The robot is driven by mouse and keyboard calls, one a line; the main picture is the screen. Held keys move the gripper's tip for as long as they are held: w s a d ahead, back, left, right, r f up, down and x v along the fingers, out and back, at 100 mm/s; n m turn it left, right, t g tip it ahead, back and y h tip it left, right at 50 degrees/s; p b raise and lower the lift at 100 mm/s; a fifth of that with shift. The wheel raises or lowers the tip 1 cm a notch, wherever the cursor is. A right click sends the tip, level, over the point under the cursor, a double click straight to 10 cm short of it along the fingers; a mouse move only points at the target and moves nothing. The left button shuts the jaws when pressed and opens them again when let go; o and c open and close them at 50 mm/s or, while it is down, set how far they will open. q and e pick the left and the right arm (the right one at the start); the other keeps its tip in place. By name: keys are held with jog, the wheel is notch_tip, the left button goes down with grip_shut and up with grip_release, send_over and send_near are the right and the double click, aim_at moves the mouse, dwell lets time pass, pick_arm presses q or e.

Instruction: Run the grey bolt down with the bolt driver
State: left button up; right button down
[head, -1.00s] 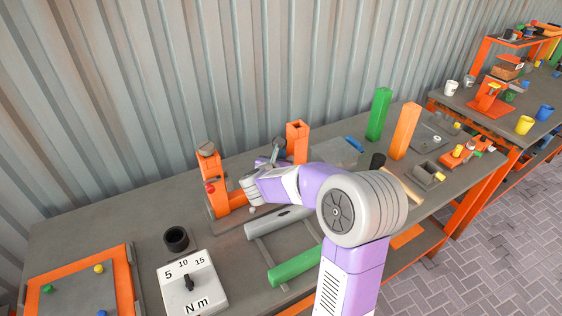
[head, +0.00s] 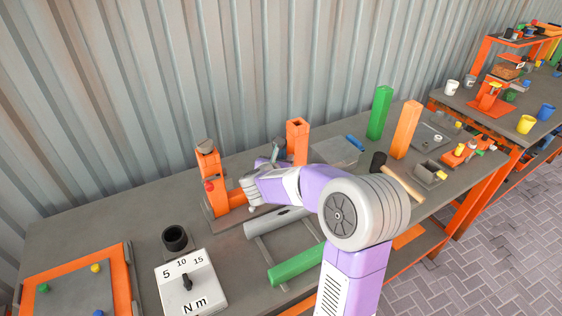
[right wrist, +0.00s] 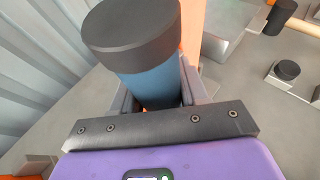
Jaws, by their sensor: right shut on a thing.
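The bolt driver, a blue cylinder (right wrist: 150,88) with a wide dark cap, is between the fingers of my right gripper (right wrist: 152,98) in the right wrist view. In the head view the driver (head: 277,147) looks small and slightly tilted, just left of an orange square tube (head: 297,142). My right gripper (head: 264,163) is shut on it; its fingers are partly hidden by my own wrist. The driver's lower end is hidden. I cannot pick out the grey bolt with certainty. My left gripper is in neither view.
An orange stand (head: 208,180) with a red knob is left of my right wrist. A white N m dial box (head: 190,285) and a black cup (head: 175,238) are at front left. Green (head: 380,112) and orange (head: 404,130) posts stand to the right. A corrugated wall closes the back.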

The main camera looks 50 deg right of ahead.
jog(key=shift+r+b, duration=0.1)
jog(key=shift+b, duration=0.25)
dwell(0.7)
jog(key=shift+f+b, duration=1.2)
jog(key=shift+b, duration=0.2)
dwell(0.6)
jog(key=shift+s+a+f, duration=0.1)
jog(key=shift+f, duration=0.25)
dwell(0.4)
jog(key=shift+r+p, duration=0.3)
jog(key=shift+r, duration=0.25)
jog(key=shift+r+p, duration=1.25)
jog(key=shift+r, duration=0.9)
